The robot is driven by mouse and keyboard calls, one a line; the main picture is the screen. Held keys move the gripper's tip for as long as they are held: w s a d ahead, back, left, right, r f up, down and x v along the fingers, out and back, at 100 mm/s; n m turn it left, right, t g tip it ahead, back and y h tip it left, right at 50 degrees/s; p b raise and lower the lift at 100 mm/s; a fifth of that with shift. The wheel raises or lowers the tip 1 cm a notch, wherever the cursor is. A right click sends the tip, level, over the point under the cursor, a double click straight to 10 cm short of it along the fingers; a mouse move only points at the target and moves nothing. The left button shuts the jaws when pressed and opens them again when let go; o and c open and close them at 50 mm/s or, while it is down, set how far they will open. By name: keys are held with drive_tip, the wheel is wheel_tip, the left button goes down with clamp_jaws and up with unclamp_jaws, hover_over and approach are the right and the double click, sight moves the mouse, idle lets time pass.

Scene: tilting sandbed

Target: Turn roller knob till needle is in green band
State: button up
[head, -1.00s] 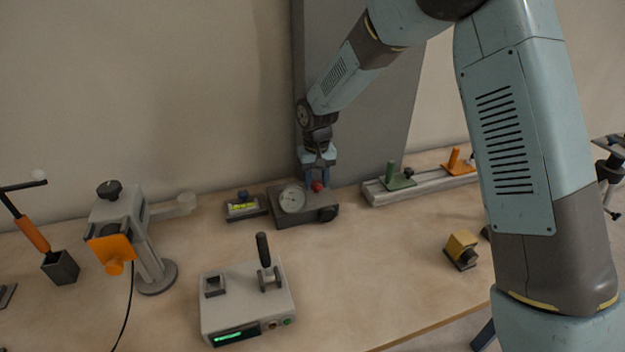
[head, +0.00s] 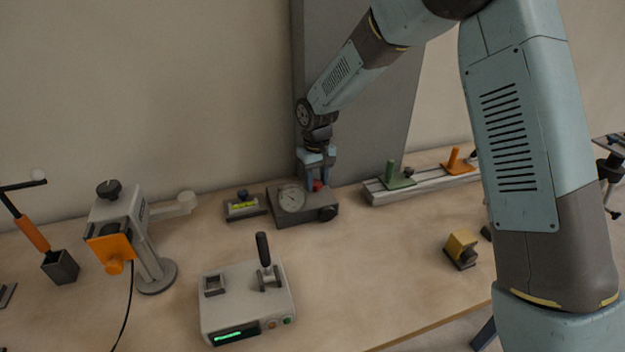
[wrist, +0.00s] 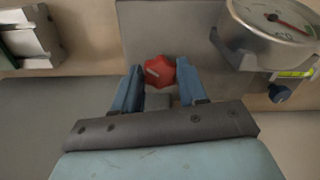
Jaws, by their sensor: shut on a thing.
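A grey box (head: 286,216) stands at the back of the bench with a round dial gauge (head: 292,198) on its left part. The dial also shows in part in the wrist view (wrist: 283,18). The needle's place against any green band is too small or cut off to tell. A red lobed knob (wrist: 158,71) is on the box top; it also shows in the head view (head: 318,186). My gripper (wrist: 159,83) points down and is shut on the red knob, one blue finger on each side. A black round knob (head: 327,213) is on the box's front right.
A small level (head: 243,207) with a yellow-green vial is left of the box. A rail (head: 425,185) with green and orange carriages is to the right.

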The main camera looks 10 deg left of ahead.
sight(316, 183)
drive_tip(key=o, duration=1.1)
drive_tip(key=shift+a, duration=0.1)
drive_tip(key=shift+c, duration=0.2)
wheel_tip(316, 183, up, 14)
drive_tip(key=shift+f, duration=0.1)
